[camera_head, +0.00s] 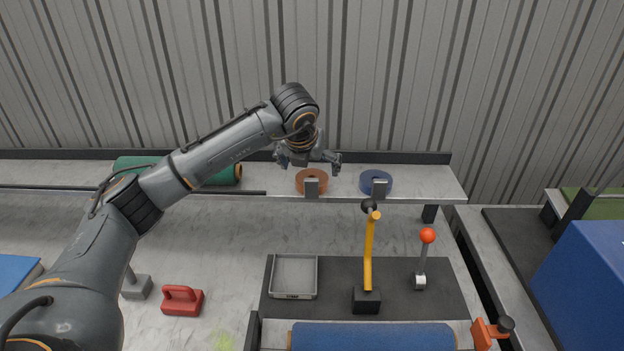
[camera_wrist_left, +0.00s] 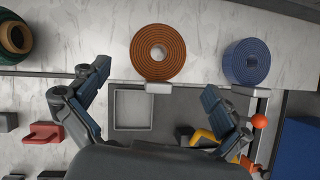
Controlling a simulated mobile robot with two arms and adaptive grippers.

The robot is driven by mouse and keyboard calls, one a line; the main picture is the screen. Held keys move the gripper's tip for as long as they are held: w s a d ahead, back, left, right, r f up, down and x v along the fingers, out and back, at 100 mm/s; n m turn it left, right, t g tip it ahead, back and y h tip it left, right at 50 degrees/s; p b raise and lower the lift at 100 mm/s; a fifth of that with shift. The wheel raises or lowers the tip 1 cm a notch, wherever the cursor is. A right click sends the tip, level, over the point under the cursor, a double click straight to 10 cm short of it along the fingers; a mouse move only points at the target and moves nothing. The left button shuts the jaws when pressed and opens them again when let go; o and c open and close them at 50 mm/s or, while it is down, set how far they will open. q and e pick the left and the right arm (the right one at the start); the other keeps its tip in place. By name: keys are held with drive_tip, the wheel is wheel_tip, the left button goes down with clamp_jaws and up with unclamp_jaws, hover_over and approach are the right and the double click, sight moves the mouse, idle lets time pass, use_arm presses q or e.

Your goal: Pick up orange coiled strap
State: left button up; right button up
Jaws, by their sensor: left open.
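The orange coiled strap (camera_head: 311,183) lies flat on the raised back shelf, beside a grey clip at the shelf's front edge. In the left wrist view the orange coiled strap (camera_wrist_left: 158,53) shows whole, its spiral and centre hole seen from above. My left gripper (camera_head: 308,163) is open, above and just behind the strap in the head view. In the left wrist view the open fingers of my left gripper (camera_wrist_left: 158,100) are apart on either side, with the strap beyond them and nothing between them. My right gripper is out of view.
A blue coiled strap (camera_head: 376,182) lies to the right on the shelf (camera_head: 425,180). A green roll (camera_head: 226,175) lies to the left. Below stand a grey tray (camera_head: 295,276), a yellow lever (camera_head: 368,252), a red-knobbed lever (camera_head: 426,237) and a red handled block (camera_head: 182,300).

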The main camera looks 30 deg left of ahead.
use_arm(q)
drive_tip(key=shift+w+f, duration=0.15)
drive_tip(key=shift+f, duration=0.05)
drive_tip(key=p+x, duration=0.3)
drive_tip(key=x, duration=0.1)
drive_tip(key=shift+a+f, duration=0.1)
drive_tip(key=shift+a, duration=0.1)
drive_tip(key=shift+w+f, duration=0.1)
drive_tip(key=shift+f, duration=0.3)
drive_tip(key=c, duration=1.3)
